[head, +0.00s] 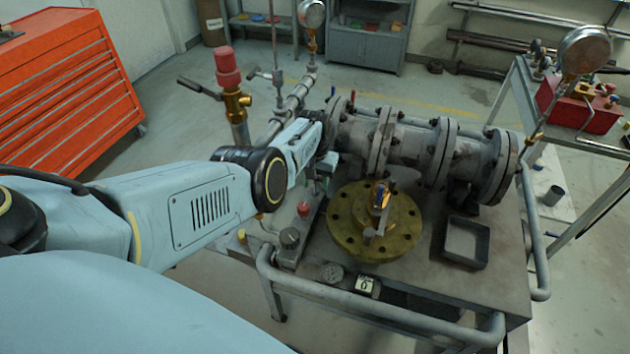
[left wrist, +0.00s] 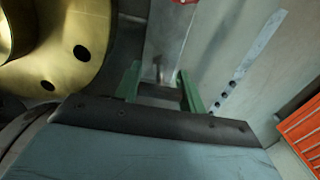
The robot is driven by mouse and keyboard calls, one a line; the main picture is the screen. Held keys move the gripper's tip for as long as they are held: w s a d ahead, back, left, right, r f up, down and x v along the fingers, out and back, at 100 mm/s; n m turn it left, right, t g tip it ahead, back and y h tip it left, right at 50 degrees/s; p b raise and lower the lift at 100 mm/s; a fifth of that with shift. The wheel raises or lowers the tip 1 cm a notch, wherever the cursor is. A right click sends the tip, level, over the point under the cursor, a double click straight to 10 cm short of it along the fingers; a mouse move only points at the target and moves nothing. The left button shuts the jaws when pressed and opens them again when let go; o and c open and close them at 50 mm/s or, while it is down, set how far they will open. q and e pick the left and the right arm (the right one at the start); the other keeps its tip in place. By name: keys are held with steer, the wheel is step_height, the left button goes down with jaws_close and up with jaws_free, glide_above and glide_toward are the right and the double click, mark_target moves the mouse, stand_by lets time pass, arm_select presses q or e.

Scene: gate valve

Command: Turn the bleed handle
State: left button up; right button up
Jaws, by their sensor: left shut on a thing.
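My left gripper (head: 320,176) reaches down beside the left end of the grey flanged pipe valve (head: 385,140), and its fingers are mostly hidden in the head view. In the left wrist view, the green fingers of the left gripper (left wrist: 160,88) are shut on a small grey piece (left wrist: 160,74), which I take as the bleed handle. Most of it is hidden, and its angle cannot be told. My right gripper is in neither view.
A yellow round flange (head: 375,222) lies on the grey bench, with an empty dark tray (head: 466,242) to its right. A red-capped brass valve (head: 230,85) stands behind my left arm. A tube rail (head: 370,300) runs along the bench front.

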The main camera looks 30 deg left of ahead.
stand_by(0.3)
arm_select(q)
steer(key=o, duration=1)
steer(key=shift+r, duration=0.15)
steer(key=shift+r+p, duration=0.3)
step_height(320, 180, up, 5)
steer(key=p, duration=0.3)
steer(key=shift+f, duration=0.2)
step_height(320, 180, up, 8)
steer(key=shift+p, duration=1.05)
